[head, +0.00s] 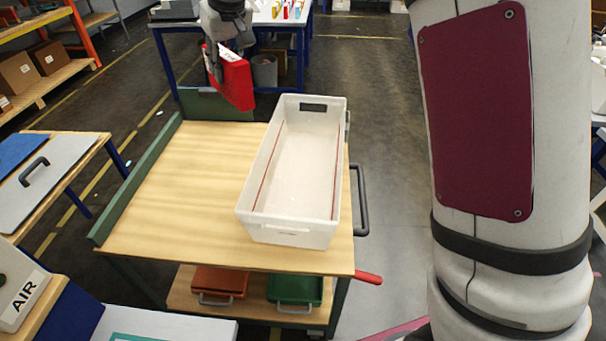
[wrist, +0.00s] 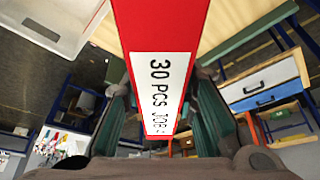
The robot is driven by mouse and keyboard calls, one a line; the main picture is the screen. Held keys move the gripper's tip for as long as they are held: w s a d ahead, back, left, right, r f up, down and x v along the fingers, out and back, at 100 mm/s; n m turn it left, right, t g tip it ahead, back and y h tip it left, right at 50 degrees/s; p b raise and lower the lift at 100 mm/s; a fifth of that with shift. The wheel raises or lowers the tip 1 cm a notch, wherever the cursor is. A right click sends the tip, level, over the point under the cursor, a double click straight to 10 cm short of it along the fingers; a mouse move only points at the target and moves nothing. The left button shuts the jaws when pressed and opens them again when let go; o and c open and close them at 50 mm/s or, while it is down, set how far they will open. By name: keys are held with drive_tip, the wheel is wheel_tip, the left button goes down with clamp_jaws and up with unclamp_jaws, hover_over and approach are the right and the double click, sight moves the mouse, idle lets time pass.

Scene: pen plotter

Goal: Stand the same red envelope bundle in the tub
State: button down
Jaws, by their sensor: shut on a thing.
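The red envelope bundle (head: 233,80) hangs from my gripper (head: 227,42) above the far left part of the wooden cart top. In the wrist view, the bundle (wrist: 196,22) fills the middle, with a white label reading "30 PCS" and "JOB". My gripper's fingers (wrist: 160,118) are shut on its two sides. The white tub (head: 341,160) stands on the right side of the cart top and looks empty inside. The bundle is apart from the tub, to its left and behind it in the head view. A corner of the tub (wrist: 60,18) shows at the upper left of the wrist view.
The cart top (head: 180,190) has free room left of the tub and a green raised edge (head: 135,185) along its left. A black handle (head: 361,200) sticks out at right. An orange case (head: 219,281) and a green case (head: 295,288) lie on the lower shelf.

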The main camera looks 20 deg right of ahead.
drive_tip(key=w+d+f+m+h, duration=0.25)
drive_tip(key=d+f+m, duration=0.4)
drive_tip(key=f, duration=0.85)
drive_tip(key=m+h, duration=0.1)
drive_tip(key=m, duration=0.2)
hover_over(303, 179)
wheel_tip(303, 179, down, 15)
drive_tip(key=shift+n, duration=0.25)
drive_tip(key=shift+f, duration=2.05)
drive_tip(key=shift+f, duration=0.1)
drive_tip(key=c, duration=1.5)
unclamp_jaws()
drive_tip(key=shift+o, duration=1)
